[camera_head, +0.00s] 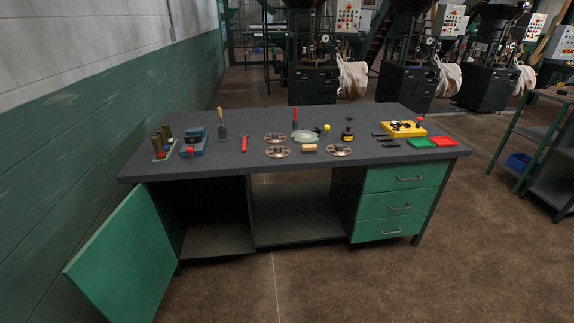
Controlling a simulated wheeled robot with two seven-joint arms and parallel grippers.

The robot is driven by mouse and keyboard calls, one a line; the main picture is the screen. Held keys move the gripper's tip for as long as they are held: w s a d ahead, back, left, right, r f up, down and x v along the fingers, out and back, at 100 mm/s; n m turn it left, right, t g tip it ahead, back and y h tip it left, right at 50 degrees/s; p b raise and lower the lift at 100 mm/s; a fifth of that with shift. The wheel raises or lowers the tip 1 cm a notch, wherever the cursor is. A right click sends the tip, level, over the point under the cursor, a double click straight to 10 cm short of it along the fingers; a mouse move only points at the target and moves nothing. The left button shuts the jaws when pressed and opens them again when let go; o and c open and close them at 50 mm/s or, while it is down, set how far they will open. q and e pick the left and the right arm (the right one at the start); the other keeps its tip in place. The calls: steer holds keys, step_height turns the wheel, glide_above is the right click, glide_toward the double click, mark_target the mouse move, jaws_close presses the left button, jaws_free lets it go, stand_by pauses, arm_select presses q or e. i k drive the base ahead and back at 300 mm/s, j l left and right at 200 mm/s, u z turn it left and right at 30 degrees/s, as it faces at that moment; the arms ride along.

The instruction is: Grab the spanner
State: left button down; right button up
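A slim red hand tool (244,144) lies on the dark top of the workbench (210,165), left of the middle, pointing toward the front edge. It may be the spanner, but it is too small to be sure. Several small dark tools (388,140) lie at the right, left of a green tray; their kind cannot be told. Neither of my grippers is in view.
A green cabinet door (125,255) stands open at left. Floor in front is clear.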

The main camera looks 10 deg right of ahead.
mark_target(244, 148)
steer(key=i+l, duration=0.75)
steer(key=l, duration=0.15)
steer(key=i+l, duration=0.8)
steer(key=l, duration=0.15)
